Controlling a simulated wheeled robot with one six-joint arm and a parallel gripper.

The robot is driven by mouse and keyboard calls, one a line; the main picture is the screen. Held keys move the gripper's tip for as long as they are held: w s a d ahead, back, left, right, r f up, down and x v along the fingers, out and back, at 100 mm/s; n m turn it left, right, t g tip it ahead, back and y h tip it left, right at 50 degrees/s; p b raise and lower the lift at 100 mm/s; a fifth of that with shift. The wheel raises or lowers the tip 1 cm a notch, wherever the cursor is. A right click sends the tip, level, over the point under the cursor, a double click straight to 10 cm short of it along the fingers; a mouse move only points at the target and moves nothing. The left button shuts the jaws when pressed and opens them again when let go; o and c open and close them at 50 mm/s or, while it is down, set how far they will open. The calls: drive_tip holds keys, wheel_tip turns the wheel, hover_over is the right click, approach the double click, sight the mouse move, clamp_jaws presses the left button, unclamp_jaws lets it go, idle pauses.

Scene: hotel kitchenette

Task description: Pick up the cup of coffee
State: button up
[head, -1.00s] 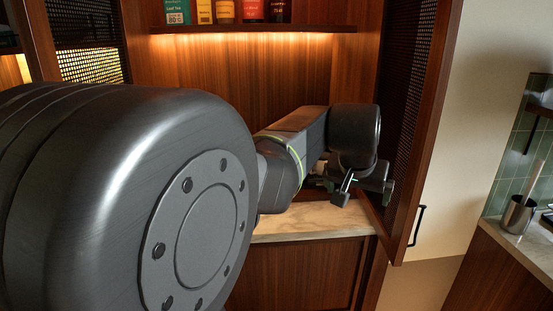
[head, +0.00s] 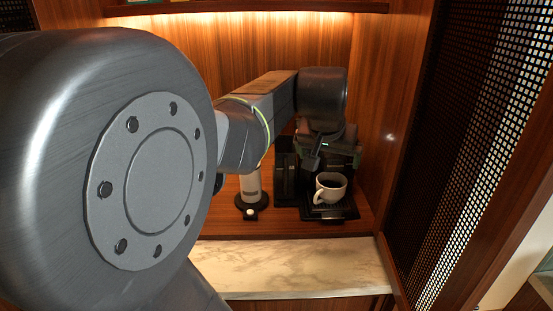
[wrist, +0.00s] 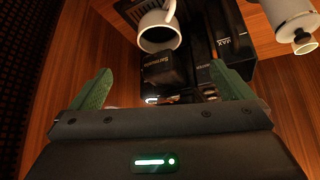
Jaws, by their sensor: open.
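The white cup (head: 322,194) holds dark coffee and stands upright on the drip tray of a black coffee machine (head: 291,181). The cup (wrist: 150,41) also shows at the top of the wrist view, partly cut off by the frame edge. My gripper (head: 322,151) is above the cup in the head view, in front of the machine. In the wrist view my gripper (wrist: 160,69) has its green fingers spread wide with nothing between them, and the cup lies beyond the fingertips.
A white and grey cylinder (head: 251,190) on a black base stands left of the machine. A pale marble ledge (head: 295,268) runs along the front. The mesh door (head: 455,150) stands at the right, and wooden walls enclose the niche.

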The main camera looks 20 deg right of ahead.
drive_tip(key=p, duration=0.1)
hover_over(328, 199)
drive_tip(key=f, duration=1.1)
drive_tip(key=shift+w+d+f, duration=0.1)
drive_tip(key=shift+w+f, duration=0.05)
drive_tip(key=shift+w, duration=0.05)
drive_tip(key=shift+c, duration=0.2)
drive_tip(key=c, duration=1.7)
drive_tip(key=shift+r, duration=0.2)
